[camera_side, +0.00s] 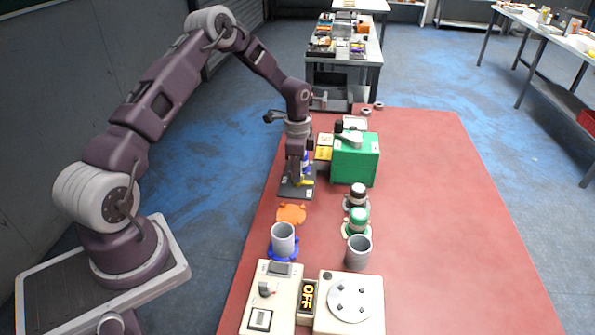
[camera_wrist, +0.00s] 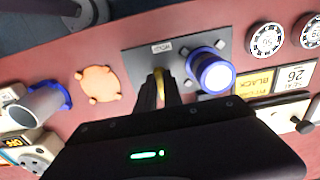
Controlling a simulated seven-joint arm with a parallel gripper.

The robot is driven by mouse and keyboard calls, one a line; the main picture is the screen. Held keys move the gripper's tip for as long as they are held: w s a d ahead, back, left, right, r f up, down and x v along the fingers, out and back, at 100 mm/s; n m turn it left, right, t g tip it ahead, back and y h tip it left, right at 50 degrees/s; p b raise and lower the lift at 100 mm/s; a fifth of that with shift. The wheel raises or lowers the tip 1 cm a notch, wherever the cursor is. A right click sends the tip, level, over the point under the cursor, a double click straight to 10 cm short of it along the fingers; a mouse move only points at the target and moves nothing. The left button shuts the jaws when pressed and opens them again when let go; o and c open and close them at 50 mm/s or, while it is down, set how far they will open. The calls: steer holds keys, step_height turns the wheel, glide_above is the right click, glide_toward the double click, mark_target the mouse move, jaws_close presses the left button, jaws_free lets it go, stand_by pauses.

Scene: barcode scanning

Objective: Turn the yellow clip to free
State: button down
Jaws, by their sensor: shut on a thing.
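The yellow clip (camera_side: 305,183) sits low on a dark plate (camera_side: 288,193) near the left edge of the red table. My gripper (camera_side: 298,180) points down over the plate with its jaws closed around the clip. In the wrist view the clip (camera_wrist: 160,75) shows only as a small yellow piece between my fingertips (camera_wrist: 160,85); the fingers hide the rest. A cylinder with a blue ring and a pale top (camera_wrist: 213,73) stands on the plate just right of the fingers.
A green box (camera_side: 355,162) stands right of the plate. An orange disc (camera_side: 291,214), a grey cup on a blue base (camera_side: 283,240) and another grey cup (camera_side: 358,253) are nearer. Cream control boxes (camera_side: 350,305), one beside an "OFF" display, stand in front. The table's right side is clear.

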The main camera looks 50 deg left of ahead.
stand_by(0.5)
steer(key=c, duration=1.5)
jaws_free()
step_height(320, 180, up, 7)
steer(key=shift+r, duration=0.1)
